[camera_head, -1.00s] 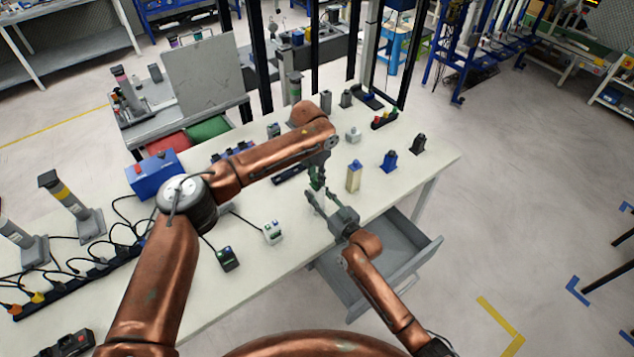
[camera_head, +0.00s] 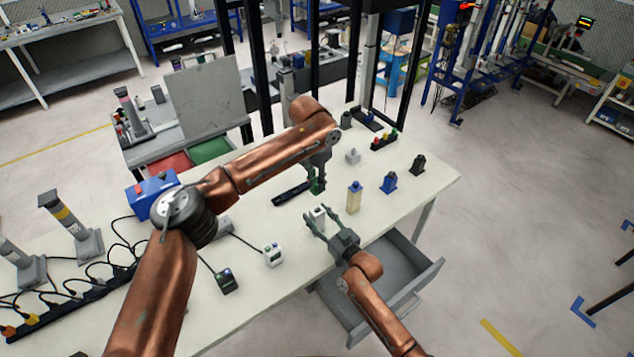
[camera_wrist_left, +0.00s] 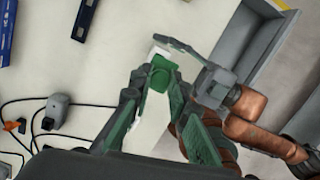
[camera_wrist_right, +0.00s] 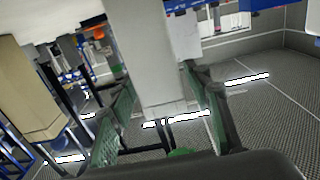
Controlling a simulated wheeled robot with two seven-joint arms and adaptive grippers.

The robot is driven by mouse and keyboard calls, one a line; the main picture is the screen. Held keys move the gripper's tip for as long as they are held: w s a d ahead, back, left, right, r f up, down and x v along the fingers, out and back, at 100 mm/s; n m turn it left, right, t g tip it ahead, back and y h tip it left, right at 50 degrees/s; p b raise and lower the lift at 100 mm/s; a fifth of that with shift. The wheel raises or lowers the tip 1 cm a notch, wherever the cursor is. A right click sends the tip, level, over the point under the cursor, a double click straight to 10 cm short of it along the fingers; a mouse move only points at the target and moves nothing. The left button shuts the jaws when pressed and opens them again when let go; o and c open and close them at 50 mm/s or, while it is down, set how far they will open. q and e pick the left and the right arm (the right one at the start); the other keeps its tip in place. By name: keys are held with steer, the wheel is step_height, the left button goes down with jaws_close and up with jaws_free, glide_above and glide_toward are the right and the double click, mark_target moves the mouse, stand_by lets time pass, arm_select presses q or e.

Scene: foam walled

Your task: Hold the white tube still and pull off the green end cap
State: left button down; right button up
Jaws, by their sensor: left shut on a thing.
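The white tube (camera_head: 318,213) stands upright between the fingers of my right gripper (camera_head: 322,218), near the table's front edge. In the right wrist view the tube (camera_wrist_right: 158,60) appears upside down, its end bare. I cannot tell whether both right fingers press on it. My left gripper (camera_head: 317,186) is shut on the green end cap (camera_wrist_left: 158,76), above and behind the tube in the head view. The cap looks apart from the tube's top. In the left wrist view a little white shows behind the cap.
A cream bottle with a blue top (camera_head: 354,197) stands close right of the tube. A blue block (camera_head: 388,183) and a dark block (camera_head: 417,164) stand further right. An open grey drawer (camera_head: 400,290) juts out below the table's front edge.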

steer(key=shift+o, duration=0.6)
steer(key=v, duration=1.2)
steer(key=shift+s, duration=0.1)
